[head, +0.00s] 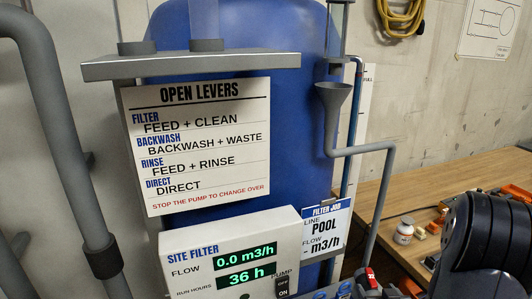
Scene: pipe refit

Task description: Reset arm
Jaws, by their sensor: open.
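My gripper is not in view. A dark, rounded part that looks like my arm (482,245) fills the bottom right corner and hides part of the bench behind it. The site filter panel (185,240) reads 0.0 m3/h flow and 36 h run hours. A red valve part (370,278) on a grey pipe shows at the bottom edge, partly cut off.
A blue tank (290,130) stands behind the open levers sign (195,145) and the filter job card (326,228). A grey funnel (334,98) feeds a bent pipe. A wooden bench (440,190) holds a white jar (404,232) and orange parts. A thick grey pipe (65,130) runs down the left.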

